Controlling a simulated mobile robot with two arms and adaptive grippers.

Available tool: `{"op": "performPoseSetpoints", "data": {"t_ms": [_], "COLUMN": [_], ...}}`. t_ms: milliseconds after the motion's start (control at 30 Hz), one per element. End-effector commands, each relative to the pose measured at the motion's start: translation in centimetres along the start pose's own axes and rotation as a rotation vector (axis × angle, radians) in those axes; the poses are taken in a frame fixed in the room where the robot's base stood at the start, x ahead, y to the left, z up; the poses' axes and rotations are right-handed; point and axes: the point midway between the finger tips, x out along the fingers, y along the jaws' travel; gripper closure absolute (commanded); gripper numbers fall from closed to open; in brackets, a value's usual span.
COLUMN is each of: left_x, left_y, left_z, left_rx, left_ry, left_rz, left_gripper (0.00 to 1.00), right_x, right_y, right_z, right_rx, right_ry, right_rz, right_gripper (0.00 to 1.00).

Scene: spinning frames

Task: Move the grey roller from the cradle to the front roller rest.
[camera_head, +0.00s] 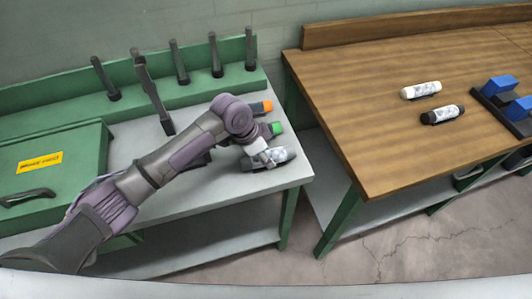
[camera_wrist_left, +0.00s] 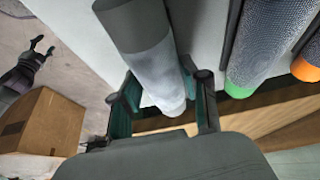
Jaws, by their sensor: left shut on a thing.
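My left gripper (camera_head: 262,156) is over the front right part of the grey-topped green bench (camera_head: 215,188). It is shut on the grey roller (camera_head: 281,157), a mottled pale cylinder with a dark grey end. In the left wrist view the grey roller (camera_wrist_left: 155,68) lies between the fingers of my left gripper (camera_wrist_left: 165,105). Whether the roller touches the bench or a support is hidden. A green-ended roller (camera_wrist_left: 250,55) lies beside it. My right gripper (camera_wrist_left: 40,50) shows small at the left of the left wrist view, its fingers apart. I cannot tell which fixture is the cradle or the front rest.
An orange-ended roller (camera_head: 263,107) lies behind the green-ended one. Dark posts stand along the back. A gap separates both tables. A cardboard box (camera_wrist_left: 42,122) stands below.

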Motion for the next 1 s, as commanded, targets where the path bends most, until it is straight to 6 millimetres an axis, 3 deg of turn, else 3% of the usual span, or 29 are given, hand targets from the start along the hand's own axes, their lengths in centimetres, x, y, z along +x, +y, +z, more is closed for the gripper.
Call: {"op": "performPoseSetpoints", "data": {"t_ms": [267, 300, 467, 800, 1000], "left_x": [0.2, 0.2, 0.2, 0.0, -2.7], "left_y": [0.0, 0.0, 0.0, 0.0, -0.1], "left_z": [0.1, 0.1, 0.1, 0.1, 0.1], "left_rx": [0.000, 0.000, 0.000, 0.000, 0.001], "left_ry": [0.001, 0.001, 0.000, 0.000, 0.002], "left_rz": [0.000, 0.000, 0.000, 0.000, -0.002], "left_gripper": [0.95, 0.50, 0.26, 0.26, 0.26], "right_x": [0.0, 0.0, 0.0, 0.0, 0.0], "right_y": [0.0, 0.0, 0.0, -0.1, -0.1], "right_z": [0.0, 0.0, 0.0, 0.1, 0.1], "right_rx": [0.000, 0.000, 0.000, -0.001, 0.000], "right_ry": [0.000, 0.000, 0.000, -0.001, -0.001], "right_rz": [0.000, 0.000, 0.000, -0.002, -0.002], "right_gripper": [0.47, 0.47, 0.47, 0.47, 0.47]}}
